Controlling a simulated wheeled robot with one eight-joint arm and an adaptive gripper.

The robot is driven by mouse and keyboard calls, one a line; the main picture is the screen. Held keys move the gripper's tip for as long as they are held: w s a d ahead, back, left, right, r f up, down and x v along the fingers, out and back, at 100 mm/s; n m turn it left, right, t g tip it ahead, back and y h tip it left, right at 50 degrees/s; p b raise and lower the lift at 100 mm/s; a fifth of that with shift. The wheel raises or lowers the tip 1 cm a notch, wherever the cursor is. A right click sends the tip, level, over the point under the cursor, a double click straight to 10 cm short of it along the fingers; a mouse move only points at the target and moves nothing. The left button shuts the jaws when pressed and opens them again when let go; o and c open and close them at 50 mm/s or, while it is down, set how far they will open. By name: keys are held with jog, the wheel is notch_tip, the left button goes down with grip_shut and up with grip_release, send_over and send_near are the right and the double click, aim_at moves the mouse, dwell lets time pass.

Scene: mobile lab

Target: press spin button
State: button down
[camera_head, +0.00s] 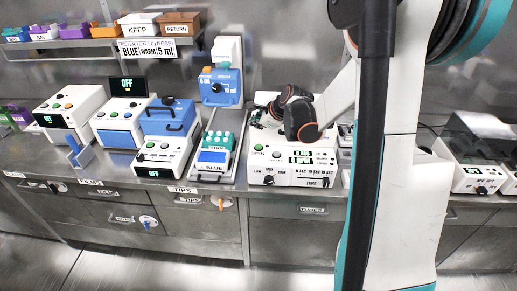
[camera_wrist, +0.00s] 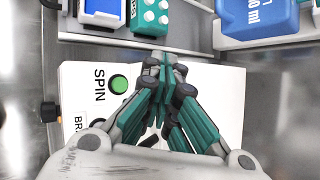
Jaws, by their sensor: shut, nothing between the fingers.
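A white machine (camera_head: 290,174) stands on the bench below my arm, with a front display reading 0 SEC and 0 RPM. A green button (camera_head: 258,147) is at the upper left of its front. In the wrist view the round green spin button (camera_wrist: 119,84) sits beside the printed word SPIN on the white panel. My gripper (camera_wrist: 162,65) is shut and empty. Its fingertips are to the right of the button in that view and do not cover it. I cannot tell their height above the panel. In the head view my arm hides part of the machine's top.
A tray with green-capped tubes and a blue block (camera_head: 212,156) stands just left of the machine. Further left are several white devices, including one with a blue lid (camera_head: 165,118). A blue dispenser (camera_head: 220,87) stands behind. The bench's front edge is close to the machine.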

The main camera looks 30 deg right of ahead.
aim_at(257, 147)
notch_tip(257, 147, down, 7)
jog(key=b, duration=0.4)
jog(key=shift+r, duration=0.15)
dwell(1.1)
jog(key=shift+f+b, duration=0.4)
jog(key=shift+b, duration=0.15)
